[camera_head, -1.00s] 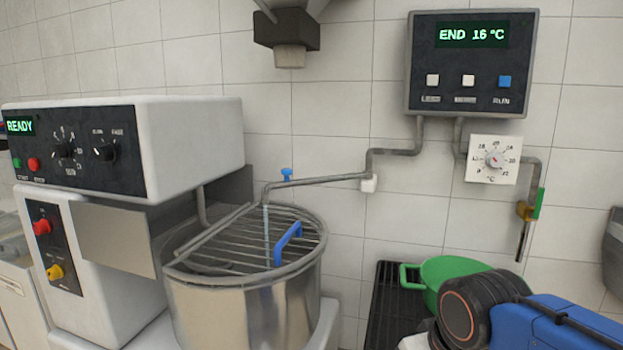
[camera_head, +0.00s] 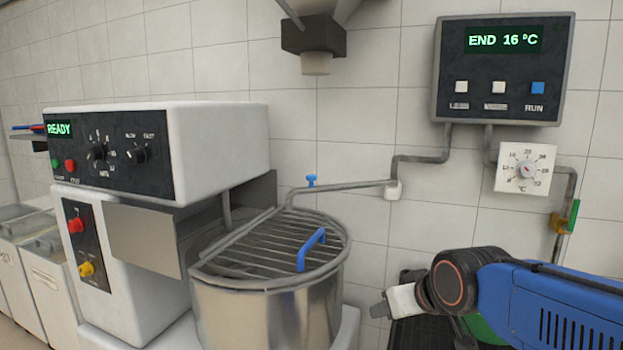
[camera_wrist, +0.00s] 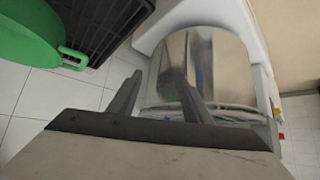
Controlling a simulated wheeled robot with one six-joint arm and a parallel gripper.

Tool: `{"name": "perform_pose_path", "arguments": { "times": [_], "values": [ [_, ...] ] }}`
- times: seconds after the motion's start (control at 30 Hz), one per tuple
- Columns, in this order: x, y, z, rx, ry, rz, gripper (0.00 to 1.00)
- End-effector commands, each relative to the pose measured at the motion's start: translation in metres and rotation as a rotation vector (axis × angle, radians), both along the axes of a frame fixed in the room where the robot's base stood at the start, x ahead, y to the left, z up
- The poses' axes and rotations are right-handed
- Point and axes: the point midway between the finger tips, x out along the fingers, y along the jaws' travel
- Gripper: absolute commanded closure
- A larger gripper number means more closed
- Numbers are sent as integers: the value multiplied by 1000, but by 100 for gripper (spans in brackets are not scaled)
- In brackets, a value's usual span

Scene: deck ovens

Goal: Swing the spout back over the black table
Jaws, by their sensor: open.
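The spout (camera_head: 340,187) is a thin grey pipe that runs left from a white wall joint, with a blue knob (camera_head: 311,180) on it. Its bent end is over the rear of the steel mixer bowl (camera_head: 265,315). The black table (camera_head: 408,333) is low at the right, mostly hidden behind my arm; its slatted top also shows in the wrist view (camera_wrist: 100,28). My gripper (camera_head: 379,310) is open and empty, below and right of the spout, apart from it. In the wrist view its fingers (camera_wrist: 157,84) point toward the mixer's base and bowl.
A green pot (camera_wrist: 28,32) is at the black table; my arm mostly hides it in the head view. A wire guard (camera_head: 270,250) with a blue handle (camera_head: 312,248) covers the bowl. A wall panel (camera_head: 503,70) reads END 16 °C. A hopper outlet (camera_head: 315,45) hangs above.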

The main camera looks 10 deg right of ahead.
Motion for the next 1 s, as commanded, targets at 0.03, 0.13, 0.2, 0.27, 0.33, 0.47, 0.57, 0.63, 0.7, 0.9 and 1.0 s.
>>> {"name": "perform_pose_path", "arguments": {
  "times": [0.03, 0.13, 0.2, 0.27, 0.33, 0.47, 0.57, 0.63, 0.7, 0.9, 1.0],
  "values": [
    [26, 9, 14, 7, -63, 17, 55],
    [73, 25, 46, 24, -201, 40, 55],
    [104, 37, 69, 36, -297, 53, 55],
    [129, 47, 89, 46, -380, 60, 55],
    [156, 59, 112, 58, -475, 68, 55],
    [193, 76, 149, 76, -627, 70, 55],
    [212, 86, 170, 85, -713, 68, 55],
    [220, 90, 179, 90, -753, 65, 55],
    [224, 92, 185, 91, -778, 63, 55],
    [236, 94, 188, 93, -793, 61, 55],
    [247, 96, 187, 93, -791, 61, 55]
  ]
}}
